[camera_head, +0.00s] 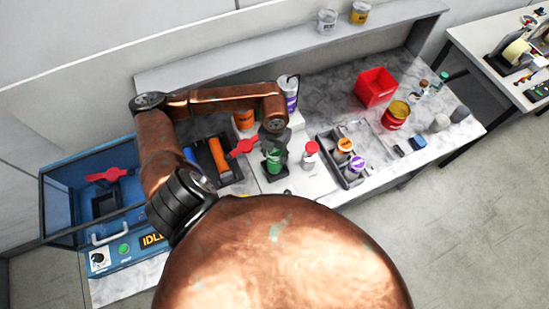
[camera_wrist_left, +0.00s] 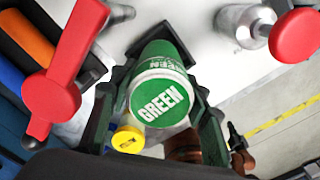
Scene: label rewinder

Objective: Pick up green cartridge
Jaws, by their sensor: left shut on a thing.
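The green cartridge (camera_wrist_left: 160,95) has a white band and a round green top marked GREEN. In the left wrist view it sits between the two fingers of my left gripper (camera_wrist_left: 160,120), which is shut on it. In the head view the green cartridge (camera_head: 273,162) shows just below my left gripper (camera_head: 273,147), over the white surface near the bench's front. Whether it touches the surface is hard to tell. My right gripper is not in view.
A grey tray (camera_head: 327,151) with orange and purple cartridges lies to the right, past a red-capped bottle (camera_head: 310,154). A red lever (camera_head: 243,148) is close on the left, beside an orange roller (camera_head: 219,155). A red bin (camera_head: 375,87) stands farther back.

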